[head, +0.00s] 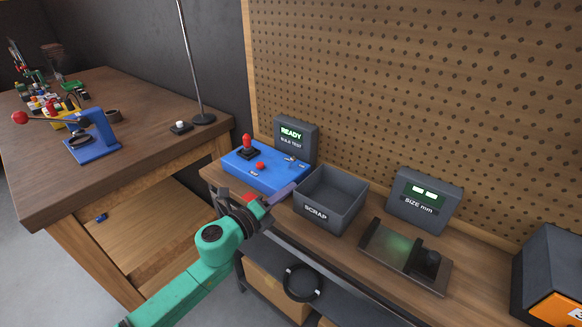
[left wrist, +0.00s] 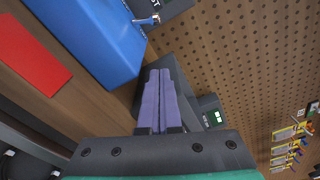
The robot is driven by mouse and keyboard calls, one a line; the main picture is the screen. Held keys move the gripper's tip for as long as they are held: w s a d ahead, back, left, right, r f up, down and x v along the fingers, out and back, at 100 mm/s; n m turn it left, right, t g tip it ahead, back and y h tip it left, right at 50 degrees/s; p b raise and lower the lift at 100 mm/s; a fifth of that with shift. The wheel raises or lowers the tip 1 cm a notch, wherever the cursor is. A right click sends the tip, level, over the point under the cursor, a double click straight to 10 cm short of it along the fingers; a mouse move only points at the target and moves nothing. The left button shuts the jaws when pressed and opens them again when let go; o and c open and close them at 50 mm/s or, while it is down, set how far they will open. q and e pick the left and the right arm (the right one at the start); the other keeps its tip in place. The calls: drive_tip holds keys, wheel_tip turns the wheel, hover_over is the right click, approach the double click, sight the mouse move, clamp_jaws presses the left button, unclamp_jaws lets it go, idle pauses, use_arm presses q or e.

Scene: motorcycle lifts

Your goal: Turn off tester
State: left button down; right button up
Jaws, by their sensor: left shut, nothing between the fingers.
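The tester is a blue box (head: 262,170) at the bench's left end, with a dark display (head: 296,139) behind it reading READY and BULB TEST. On its top are a red-knobbed lever (head: 247,146), a red button (head: 260,166) and a small metal switch (head: 291,159). The blue box (left wrist: 95,35) and the metal switch (left wrist: 148,20) also show in the left wrist view. My left gripper (head: 291,189) is shut and empty, its purple fingers just in front of the box's right end, beside the scrap bin. The fingers (left wrist: 158,75) fill the middle of the left wrist view. My right gripper is out of view.
The SCRAP bin (head: 344,193) stands right of the tester. Further right are a metal gauge (head: 398,252) and a size display (head: 424,201). A red patch (left wrist: 30,65) lies on the bench's front strip. A pegboard (head: 420,90) rises behind. Another table (head: 60,165) stands left.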

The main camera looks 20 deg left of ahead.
sight(291, 178)
use_arm(q)
drive_tip(key=x, duration=0.4)
drive_tip(key=shift+r, duration=0.15)
drive_tip(key=w+a, duration=0.1)
drive_tip(key=w+a+r+p, duration=0.1)
drive_tip(key=shift+w, duration=0.35)
drive_tip(key=shift+w+a+r, duration=0.1)
drive_tip(key=shift+a, duration=0.15)
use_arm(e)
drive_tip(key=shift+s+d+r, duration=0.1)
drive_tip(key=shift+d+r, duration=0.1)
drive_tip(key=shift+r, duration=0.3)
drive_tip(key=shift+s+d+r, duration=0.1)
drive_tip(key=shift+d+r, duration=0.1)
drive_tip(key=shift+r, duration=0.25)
use_arm(q)
drive_tip(key=shift+w+a+r+n+p, duration=0.1)
drive_tip(key=shift+a+r+n+p, duration=0.1)
drive_tip(key=shift+n+p, duration=0.35)
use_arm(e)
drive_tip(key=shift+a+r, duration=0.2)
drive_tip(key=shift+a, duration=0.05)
